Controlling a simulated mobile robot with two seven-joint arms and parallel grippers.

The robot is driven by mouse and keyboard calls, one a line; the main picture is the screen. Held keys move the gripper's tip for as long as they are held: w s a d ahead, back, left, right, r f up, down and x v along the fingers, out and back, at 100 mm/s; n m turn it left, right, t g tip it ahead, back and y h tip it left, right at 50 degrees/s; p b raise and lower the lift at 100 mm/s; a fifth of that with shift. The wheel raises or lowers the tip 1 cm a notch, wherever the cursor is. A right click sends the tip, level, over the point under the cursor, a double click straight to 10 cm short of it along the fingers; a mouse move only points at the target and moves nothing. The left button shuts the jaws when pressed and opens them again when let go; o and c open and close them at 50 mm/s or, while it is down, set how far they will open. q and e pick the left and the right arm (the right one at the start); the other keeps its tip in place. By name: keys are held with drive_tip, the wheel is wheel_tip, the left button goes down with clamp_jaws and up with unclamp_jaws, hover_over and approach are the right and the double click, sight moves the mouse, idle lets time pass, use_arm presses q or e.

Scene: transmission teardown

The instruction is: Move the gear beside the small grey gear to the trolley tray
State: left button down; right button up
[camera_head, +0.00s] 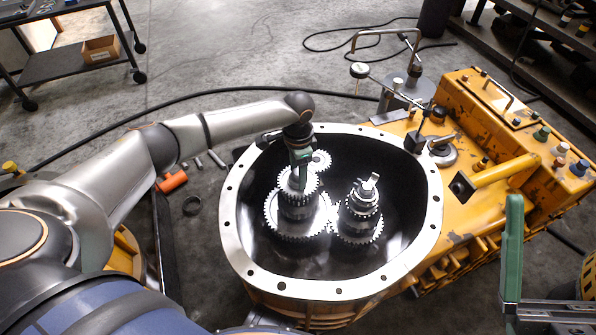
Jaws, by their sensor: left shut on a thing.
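A large round housing (232,220) with a pale bolted rim stands open, with shafts and toothed gears inside. The small grey gear (321,160) sits toward the back of the cavity. Beside it, to the left and nearer, is a toothed gear (291,190) above a larger gear (275,226). My left gripper (300,182) reaches down over the gear beside the small grey gear and is shut on it; its fingers partly hide the gear's top. I cannot tell whether that gear is clear of the stack below.
A second gear stack (360,222) stands close on the right in the housing. A dark wheeled trolley (55,66) with a cardboard box (101,49) is at the upper left. A dial gauge stand (359,71) rises behind the rim. A green upright piece (512,245) is at lower right.

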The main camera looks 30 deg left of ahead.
use_arm(q)
drive_tip(key=shift+w+r+p, duration=0.1)
drive_tip(key=shift+r+p, duration=0.95)
drive_tip(key=shift+r, duration=0.1)
drive_tip(key=shift+r+p, duration=1.1)
drive_tip(key=shift+p, duration=0.2)
drive_tip(key=shift+r+p, duration=0.25)
drive_tip(key=shift+p, duration=0.1)
drive_tip(key=shift+r+p, duration=0.35)
drive_tip(key=shift+p, duration=0.05)
drive_tip(key=shift+r+p, duration=0.35)
drive_tip(key=shift+p, duration=0.05)
drive_tip(key=shift+r+p, duration=0.25)
drive_tip(key=shift+p, duration=0.05)
use_arm(e)
drive_tip(key=w+d+f+m+g+h, duration=0.1)
drive_tip(key=w+f+m+g+h, duration=0.1)
drive_tip(key=f+h, duration=0.3)
drive_tip(key=w+d+f+m+g+h, duration=0.1)
drive_tip(key=w+f+m+g+h, duration=0.1)
drive_tip(key=w+f+m+h, duration=0.3)
drive_tip(key=shift+f+g, duration=0.4)
drive_tip(key=shift+f, duration=1.8)
use_arm(q)
drive_tip(key=shift+r, duration=0.1)
